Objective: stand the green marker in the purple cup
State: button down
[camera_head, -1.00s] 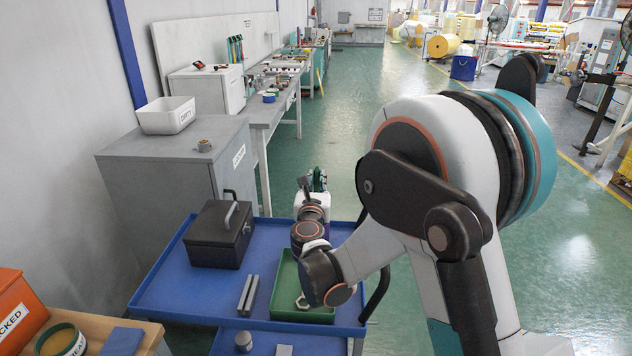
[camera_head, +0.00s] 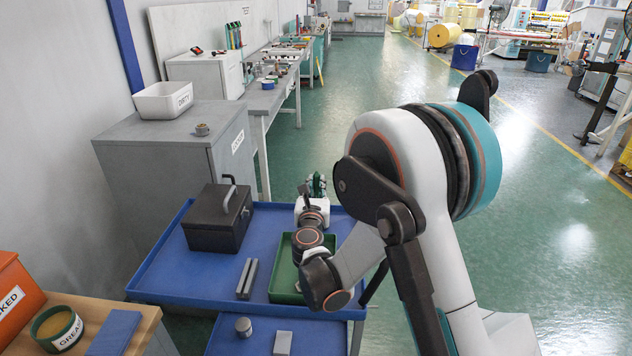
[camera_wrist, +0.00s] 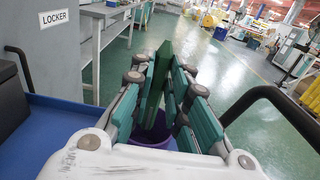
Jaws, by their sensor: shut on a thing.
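The green marker (camera_wrist: 158,72) is upright between the teal finger pads of my gripper (camera_wrist: 168,78) in the wrist view, and the gripper is shut on it. The purple cup (camera_wrist: 153,138) shows below and behind the fingers, with the marker's lower end over or in its mouth; I cannot tell whether it touches the cup. In the head view my gripper (camera_head: 314,186) is at the far edge of the blue cart (camera_head: 165,272). My own wrist hides the cup there.
A green tray (camera_head: 279,284) lies under my arm, with a black cash box (camera_head: 219,218) and grey bars (camera_head: 246,278) to its left. A black cart handle (camera_wrist: 275,97) rises at the right. A grey locker (camera_wrist: 50,55) stands beyond the cart.

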jog(key=shift+f, duration=1.8)
jog(key=c, duration=1.5)
grip_release()
jog(key=shift+o, duration=0.2)
send_near(316, 194)
jog(key=shift+w, duration=0.45)
